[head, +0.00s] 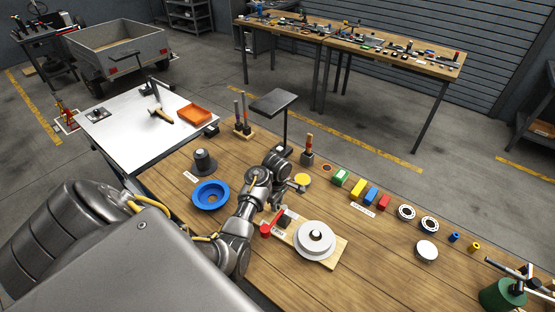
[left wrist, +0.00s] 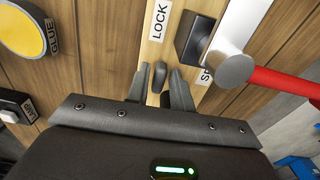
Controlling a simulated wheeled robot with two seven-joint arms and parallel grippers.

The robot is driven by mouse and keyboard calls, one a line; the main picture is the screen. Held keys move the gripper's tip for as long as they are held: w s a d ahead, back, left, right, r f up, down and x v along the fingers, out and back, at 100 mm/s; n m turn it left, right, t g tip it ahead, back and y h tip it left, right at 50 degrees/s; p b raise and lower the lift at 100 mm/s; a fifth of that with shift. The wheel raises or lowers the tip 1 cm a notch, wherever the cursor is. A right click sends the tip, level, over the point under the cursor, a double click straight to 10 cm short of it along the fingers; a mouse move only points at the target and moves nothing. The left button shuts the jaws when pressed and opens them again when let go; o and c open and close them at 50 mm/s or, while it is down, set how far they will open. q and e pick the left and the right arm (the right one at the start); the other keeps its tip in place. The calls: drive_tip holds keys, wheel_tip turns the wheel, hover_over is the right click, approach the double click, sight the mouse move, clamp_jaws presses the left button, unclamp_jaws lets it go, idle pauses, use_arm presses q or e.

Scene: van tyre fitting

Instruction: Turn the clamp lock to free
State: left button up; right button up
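The clamp lock (left wrist: 159,76) is a small dark grey lever beside the LOCK label (left wrist: 158,22) on a pale wooden board. My left gripper (left wrist: 160,88) is open, with one finger on each side of the lever and narrow gaps visible. Whether the fingertips touch it I cannot tell. In the head view my left gripper (head: 279,203) is over the board (head: 336,256), beside a dark block (head: 285,217) with a red handle (head: 267,229). The lock itself is hidden there. My right gripper is not in view.
A grey hub with a red bar (left wrist: 284,84) lies close right of the fingers in the wrist view. A white round plate (head: 315,238) sits on the board. A blue ring (head: 210,208) and yellow glue pot (head: 302,180) stand nearby.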

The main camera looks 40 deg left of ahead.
use_arm(q)
clamp_jaws()
drive_tip(key=shift+m, duration=2.3)
drive_tip(key=shift+o, duration=1.6)
unclamp_jaws()
